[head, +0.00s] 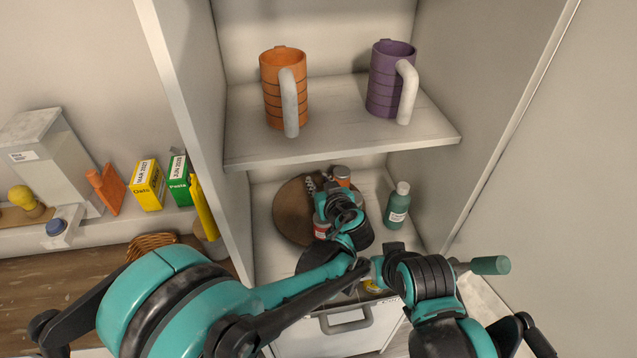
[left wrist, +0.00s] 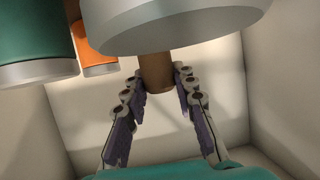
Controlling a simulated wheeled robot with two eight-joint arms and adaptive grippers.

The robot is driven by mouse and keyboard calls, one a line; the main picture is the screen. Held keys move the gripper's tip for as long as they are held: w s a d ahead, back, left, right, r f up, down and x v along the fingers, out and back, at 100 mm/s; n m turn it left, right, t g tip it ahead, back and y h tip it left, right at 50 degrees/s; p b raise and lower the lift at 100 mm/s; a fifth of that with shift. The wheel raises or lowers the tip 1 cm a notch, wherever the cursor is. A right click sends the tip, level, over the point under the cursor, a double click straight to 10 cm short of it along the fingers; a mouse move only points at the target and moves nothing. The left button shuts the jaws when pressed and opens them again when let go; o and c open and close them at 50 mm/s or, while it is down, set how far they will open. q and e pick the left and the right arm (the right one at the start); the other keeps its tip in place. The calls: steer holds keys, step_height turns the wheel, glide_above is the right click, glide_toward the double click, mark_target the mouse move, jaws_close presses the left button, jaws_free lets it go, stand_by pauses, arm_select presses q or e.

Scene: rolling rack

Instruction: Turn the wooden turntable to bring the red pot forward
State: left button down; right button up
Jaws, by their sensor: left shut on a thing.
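The round brown wooden turntable (head: 289,222) lies on the lower shelf of the cabinet. A red pot (head: 321,231) shows on it at the near side, partly hidden by my left arm. An orange pot (head: 342,173) with a grey lid stands at its far side. My left gripper (head: 323,185) reaches in over the turntable. In the left wrist view its fingers (left wrist: 160,74) are shut on a brown peg (left wrist: 155,66) beneath a wide pale grey round thing (left wrist: 175,25). Green and orange pots show at upper left there.
A green bottle (head: 397,206) stands on the lower shelf right of the turntable. An orange mug (head: 272,88) and a purple mug (head: 388,80) stand on the upper shelf (head: 335,146). Cabinet walls close in both sides. A drawer handle (head: 346,322) sits below.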

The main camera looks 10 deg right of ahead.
arm_select(q)
steer(key=shift+n+y, duration=0.4)
stand_by(0.4)
steer(key=c, duration=1.2)
jaws_free()
step_height(320, 180, up, 10)
steer(key=shift+f, duration=0.1)
